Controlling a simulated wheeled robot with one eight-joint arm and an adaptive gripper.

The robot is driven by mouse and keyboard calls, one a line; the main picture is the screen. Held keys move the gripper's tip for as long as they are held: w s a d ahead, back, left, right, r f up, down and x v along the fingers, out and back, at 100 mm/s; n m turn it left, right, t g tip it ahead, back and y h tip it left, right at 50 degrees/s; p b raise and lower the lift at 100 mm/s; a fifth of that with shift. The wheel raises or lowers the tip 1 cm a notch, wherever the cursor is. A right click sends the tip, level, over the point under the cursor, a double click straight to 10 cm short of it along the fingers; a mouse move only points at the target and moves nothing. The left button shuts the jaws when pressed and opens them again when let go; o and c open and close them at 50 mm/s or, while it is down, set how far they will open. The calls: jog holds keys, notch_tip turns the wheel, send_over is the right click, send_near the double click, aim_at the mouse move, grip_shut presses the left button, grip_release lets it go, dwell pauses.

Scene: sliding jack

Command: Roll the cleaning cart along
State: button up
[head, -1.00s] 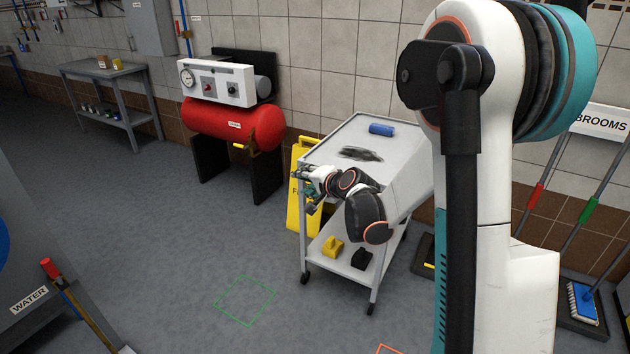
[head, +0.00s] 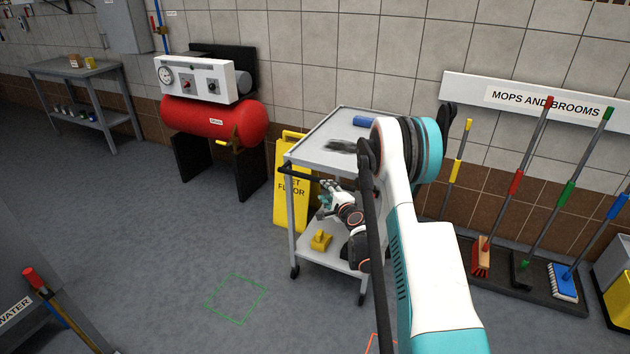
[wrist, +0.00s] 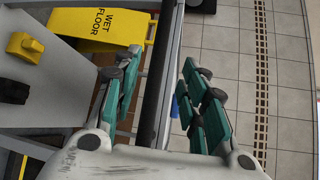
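The cleaning cart is a grey two-shelf trolley; its top tray edge (head: 292,151) shows in the head view, right of centre. A dark handle bar (head: 310,176) runs along its near-left end. My gripper (head: 322,198) is just below that bar, above the lower shelf. In the wrist view, the bar (wrist: 163,75) passes between the teal finger pads of my gripper (wrist: 162,90). The fingers stand apart, with gaps beside the bar. My arm hides the cart's right part.
A yellow wet-floor sign (head: 290,200) stands close behind the cart's left side. A red compressor (head: 213,122) is farther left. Mops and brooms stand in a rack (head: 545,298) at right. A green floor outline (head: 237,298) lies on clear floor at front left.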

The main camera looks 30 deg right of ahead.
aim_at(317, 181)
jog(key=w+b, duration=0.1)
jog(key=w, duration=0.3)
jog(key=w+d+f+b, duration=0.1)
jog(key=w, duration=0.3)
jog(key=w+f+b, duration=0.1)
jog(key=w, duration=0.3)
jog(key=shift+w+d+f+b, duration=0.15)
jog(key=shift+w+f+b, duration=0.05)
jog(key=shift+w+b, duration=0.1)
grip_shut()
